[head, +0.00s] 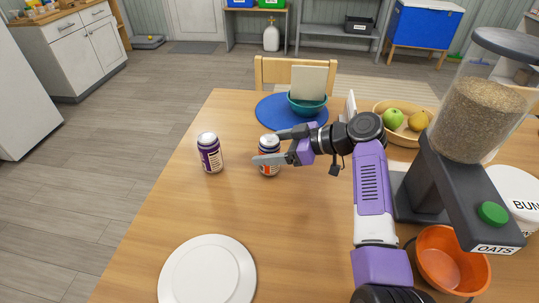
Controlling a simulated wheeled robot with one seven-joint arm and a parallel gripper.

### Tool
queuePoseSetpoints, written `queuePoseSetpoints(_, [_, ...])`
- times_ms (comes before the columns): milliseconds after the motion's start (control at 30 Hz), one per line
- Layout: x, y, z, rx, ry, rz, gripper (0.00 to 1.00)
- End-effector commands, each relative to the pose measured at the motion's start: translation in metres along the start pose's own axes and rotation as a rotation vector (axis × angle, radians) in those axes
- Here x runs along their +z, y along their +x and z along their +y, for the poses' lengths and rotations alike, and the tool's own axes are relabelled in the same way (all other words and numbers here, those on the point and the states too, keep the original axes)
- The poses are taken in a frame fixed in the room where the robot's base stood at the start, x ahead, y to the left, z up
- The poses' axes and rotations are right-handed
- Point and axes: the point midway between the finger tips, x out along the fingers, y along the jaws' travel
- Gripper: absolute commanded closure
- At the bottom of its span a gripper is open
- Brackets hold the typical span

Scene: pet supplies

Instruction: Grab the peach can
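A can with a dark blue, white and orange-red label (269,171) stands upright on the wooden table. Its label is too small to read, so I cannot tell if it shows peaches. My gripper (267,147) reaches it from the right. Its fingers are apart, one crossing in front of the can and the other at its far side. I cannot tell whether they touch or squeeze it. A purple can with a white label band (210,153) stands upright to the left, clear of my gripper.
A white plate (207,272) lies at the front left of the table (290,230). Behind the cans, a teal bowl (307,104) sits on a blue mat (273,112). A fruit bowl (408,136), an oats dispenser (432,175) and an orange bowl (452,262) stand to the right.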

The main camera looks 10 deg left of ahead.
Motion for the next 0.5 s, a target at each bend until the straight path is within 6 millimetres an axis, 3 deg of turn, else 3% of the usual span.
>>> queuePoseSetpoints(67, [-0.0002,-0.0002,0.0001,0.0,0.0,0.0,0.44])
queuePoseSetpoints(333, [-0.0003,-0.0003,0.0,0.0,0.0,0.0,0.97])
queuePoseSetpoints(500, [-0.0016,-0.0008,0.0004,0.001,-0.002,0.002,1.0])
